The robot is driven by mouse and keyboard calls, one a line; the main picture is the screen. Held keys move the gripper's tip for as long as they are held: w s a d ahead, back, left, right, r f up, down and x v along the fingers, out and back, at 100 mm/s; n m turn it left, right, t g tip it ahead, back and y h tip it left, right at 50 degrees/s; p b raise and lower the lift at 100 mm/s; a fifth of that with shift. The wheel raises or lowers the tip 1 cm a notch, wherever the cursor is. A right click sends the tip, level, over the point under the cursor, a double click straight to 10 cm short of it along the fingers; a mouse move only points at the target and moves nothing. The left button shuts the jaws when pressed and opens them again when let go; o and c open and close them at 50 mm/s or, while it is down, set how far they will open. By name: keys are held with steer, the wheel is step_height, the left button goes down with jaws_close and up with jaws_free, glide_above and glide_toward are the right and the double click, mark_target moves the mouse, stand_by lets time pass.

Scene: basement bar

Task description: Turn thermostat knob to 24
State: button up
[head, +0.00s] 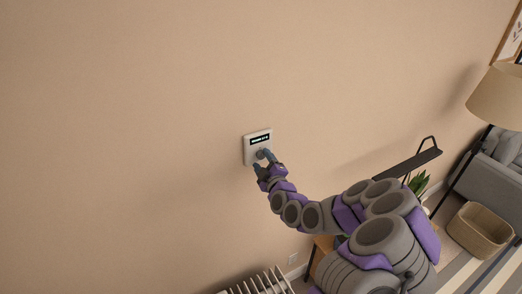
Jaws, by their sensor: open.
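The thermostat (249,148) is a small white box on the beige wall, near the middle of the head view. A dark display (260,140) with light text sits on its upper part; the text is too small to read. A grey round knob (262,154) shows below the display, partly hidden by my fingers. My gripper (262,160) is open at the knob, with a finger on either side of it. I cannot tell whether the fingers touch the knob. My arm reaches up to it from the lower right.
A white radiator (258,284) stands at the bottom against the wall, with a wall outlet (293,259) beside it. To the right are a floor lamp (497,96), a wicker basket (480,232), a grey sofa (492,178) and a plant (418,183). The wall around the thermostat is clear.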

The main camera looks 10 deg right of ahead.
steer(key=shift+w+a, duration=0.3)
steer(key=shift+d+r, duration=0.1)
steer(key=shift+d, duration=0.65)
steer(key=shift+c, duration=1.3)
steer(key=shift+a, duration=0.35)
steer(key=c, duration=0.6)
steer(key=shift+c, duration=0.9)
steer(key=shift+d, duration=0.1)
